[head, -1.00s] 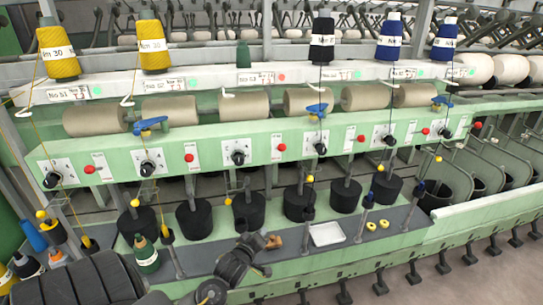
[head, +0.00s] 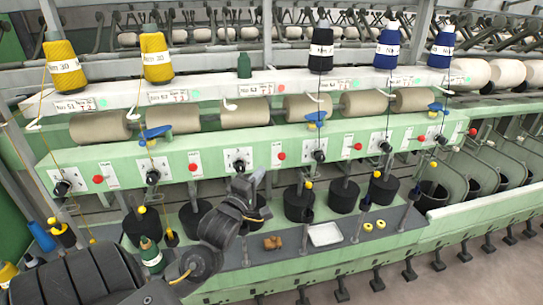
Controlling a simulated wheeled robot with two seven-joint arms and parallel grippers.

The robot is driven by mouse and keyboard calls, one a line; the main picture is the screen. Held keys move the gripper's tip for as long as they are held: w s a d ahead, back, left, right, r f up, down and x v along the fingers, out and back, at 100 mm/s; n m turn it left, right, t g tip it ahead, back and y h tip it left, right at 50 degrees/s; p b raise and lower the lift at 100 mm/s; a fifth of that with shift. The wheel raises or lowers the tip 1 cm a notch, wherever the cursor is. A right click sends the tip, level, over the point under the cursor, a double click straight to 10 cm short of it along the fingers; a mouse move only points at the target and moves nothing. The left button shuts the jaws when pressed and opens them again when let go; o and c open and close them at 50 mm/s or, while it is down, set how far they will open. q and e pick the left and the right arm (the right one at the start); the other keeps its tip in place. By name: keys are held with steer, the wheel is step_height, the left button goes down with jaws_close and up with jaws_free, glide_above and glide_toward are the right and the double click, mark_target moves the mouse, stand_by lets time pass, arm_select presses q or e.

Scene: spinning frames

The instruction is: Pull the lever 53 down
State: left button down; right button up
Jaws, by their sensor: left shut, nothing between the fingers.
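The lever I take for 53 is a black knob (head: 238,165) on a white plate on the green rail, below the label that seems to read No 53 (head: 255,89). My left gripper (head: 256,179) is shut and empty. In the picture it is just below and slightly right of this knob, with its tip pointing up. I cannot tell whether it touches the knob. The part of the rail right below the knob is partly hidden by the gripper. My right gripper is not in view.
Similar black levers, such as one to the left (head: 152,176) and one to the right (head: 318,156), line the rail. A red button (head: 281,156) is right of the gripper. Black bobbins (head: 299,203), a white tray (head: 325,234) and a green cone (head: 151,256) stand below.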

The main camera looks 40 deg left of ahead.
mark_target(280, 156)
arm_select(q)
steer(key=shift+p+x, duration=1.8)
steer(key=shift+x, duration=2.55)
steer(key=shift+f, duration=0.1)
